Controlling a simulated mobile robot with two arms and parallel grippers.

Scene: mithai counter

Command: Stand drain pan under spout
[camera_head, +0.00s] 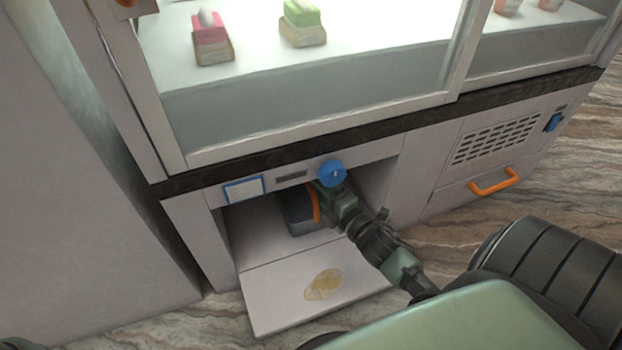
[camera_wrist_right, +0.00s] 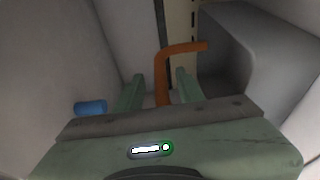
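The drain pan (camera_head: 298,214) is a dark grey box with an orange handle (camera_head: 316,205). It sits inside the open low compartment of the counter, and my arm covers part of it. In the right wrist view the grey pan (camera_wrist_right: 262,50) is at the right, and its orange handle (camera_wrist_right: 162,82) rises between my fingers. My right gripper (camera_wrist_right: 160,80) is open around the handle, with a gap on each side. A blue round knob (camera_head: 332,172) is at the compartment's top edge. I cannot make out the spout. My left gripper is out of view.
The compartment's flap (camera_head: 275,298) lies folded down in front, with a yellowish stain (camera_head: 324,284) on it. A vented panel with an orange handle (camera_head: 493,181) is at the right. The glass display case (camera_head: 300,110) stands above. Streaked floor is bare at the right.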

